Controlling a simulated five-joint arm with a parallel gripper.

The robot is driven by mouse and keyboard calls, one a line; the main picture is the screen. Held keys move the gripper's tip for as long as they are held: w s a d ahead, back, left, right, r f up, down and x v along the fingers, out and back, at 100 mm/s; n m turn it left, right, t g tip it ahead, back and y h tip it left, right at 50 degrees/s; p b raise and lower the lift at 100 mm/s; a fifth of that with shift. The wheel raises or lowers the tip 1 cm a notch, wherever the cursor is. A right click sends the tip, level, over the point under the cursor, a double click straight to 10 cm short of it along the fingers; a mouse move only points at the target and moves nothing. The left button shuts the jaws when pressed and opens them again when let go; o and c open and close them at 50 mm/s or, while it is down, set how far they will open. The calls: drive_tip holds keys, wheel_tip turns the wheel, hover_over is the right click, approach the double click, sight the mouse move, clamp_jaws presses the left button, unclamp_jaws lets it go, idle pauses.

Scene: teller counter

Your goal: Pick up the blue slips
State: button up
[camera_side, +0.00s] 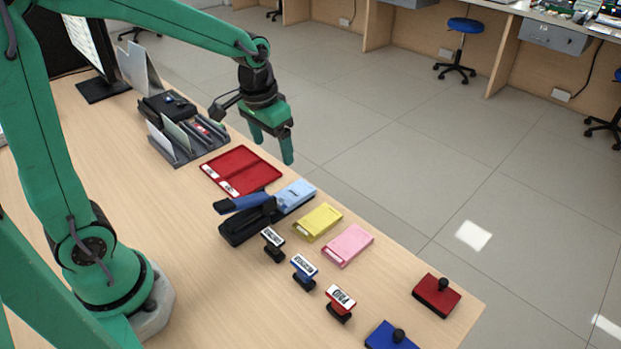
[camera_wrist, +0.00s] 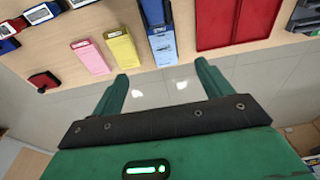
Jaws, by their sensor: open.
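The blue slips (camera_side: 296,195) lie as a light blue pad on the counter, at the left end of a row of pads. A dark stapler-like tool (camera_side: 245,216) stands close beside them and hides part of their near-left side. In the wrist view the blue slips (camera_wrist: 163,45) lie ahead, between the directions of my two fingers, with the tool overlapping their far end. My gripper (camera_side: 272,150) is open and empty, above and behind the red tray near the counter's far edge. Its two fingers (camera_wrist: 160,82) show apart in the wrist view.
A yellow pad (camera_side: 318,222) and a pink pad (camera_side: 348,245) lie right of the slips. A red tray (camera_side: 267,172) lies to the left, with a grey sorter (camera_side: 183,152) beyond. Several stamps and ink pads stand nearer and right. The floor drops away past the counter edge.

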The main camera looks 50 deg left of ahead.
drive_tip(key=g, duration=0.2)
hover_over(292, 194)
wheel_tip(292, 194, down, 8)
drive_tip(key=shift+s+f, duration=0.1)
drive_tip(key=shift+f, duration=0.05)
drive_tip(key=shift+f, duration=0.15)
drive_tip(key=shift+f, duration=3.75)
drive_tip(key=shift+c, duration=0.5)
drive_tip(key=c, duration=1.1)
drive_tip(key=shift+o, duration=0.2)
drive_tip(key=shift+r, duration=0.15)
wheel_tip(292, 194, up, 10)
drive_tip(key=shift+a, duration=0.1)
